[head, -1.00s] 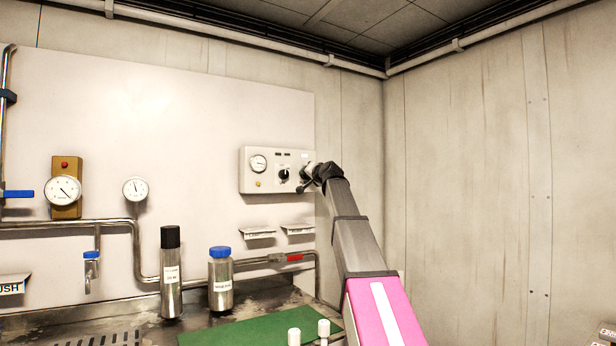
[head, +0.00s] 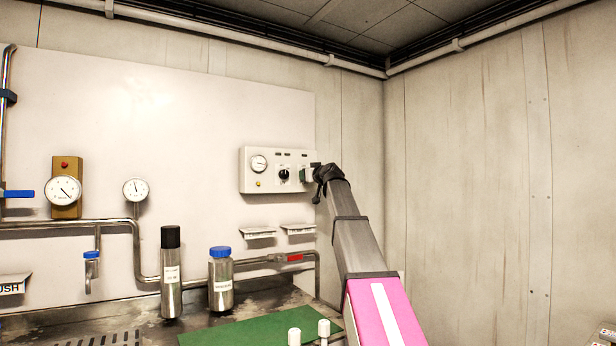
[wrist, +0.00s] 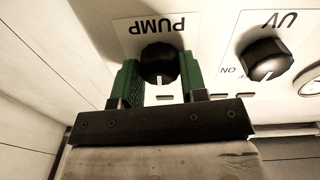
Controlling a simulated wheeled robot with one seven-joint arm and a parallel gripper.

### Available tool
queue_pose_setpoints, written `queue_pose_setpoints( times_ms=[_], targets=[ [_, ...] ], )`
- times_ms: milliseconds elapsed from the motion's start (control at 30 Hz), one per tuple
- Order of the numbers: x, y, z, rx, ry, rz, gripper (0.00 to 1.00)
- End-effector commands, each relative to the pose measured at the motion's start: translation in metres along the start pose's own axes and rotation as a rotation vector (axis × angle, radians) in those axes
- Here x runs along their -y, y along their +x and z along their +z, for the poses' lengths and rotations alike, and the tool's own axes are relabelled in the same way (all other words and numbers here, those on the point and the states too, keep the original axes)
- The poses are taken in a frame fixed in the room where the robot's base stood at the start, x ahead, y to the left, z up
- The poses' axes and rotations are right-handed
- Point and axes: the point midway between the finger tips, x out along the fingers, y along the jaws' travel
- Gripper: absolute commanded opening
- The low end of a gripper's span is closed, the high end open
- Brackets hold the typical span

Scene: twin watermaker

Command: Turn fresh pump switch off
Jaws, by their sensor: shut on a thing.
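The control panel (head: 268,185) is a pale box on the white wall board. In the wrist view, a black round knob (wrist: 158,62) sits under a label reading "PUMP", which appears upside down. Its white pointer mark faces the bottom of the picture. My gripper (wrist: 158,78) is shut on this knob, with one green finger on each side. In the head view, my gripper (head: 308,175) is at the panel's right end and hides the knob there.
A second black knob (wrist: 264,58), labelled "UV" with "ON" beside it, is close to the right in the wrist view. Below the panel are small label plates (head: 257,233), a steel bottle (head: 220,285) and a black-capped cylinder (head: 171,280).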

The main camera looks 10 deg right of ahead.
Motion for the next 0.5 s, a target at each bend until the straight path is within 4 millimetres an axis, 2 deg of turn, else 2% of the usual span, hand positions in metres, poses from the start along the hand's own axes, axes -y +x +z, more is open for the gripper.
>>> queue_pose_setpoints(
  times_ms=[500],
  targets=[
    [0.0002, -0.0003, 0.0007, -0.001, -0.089, -0.004, 0.16]
  ],
)
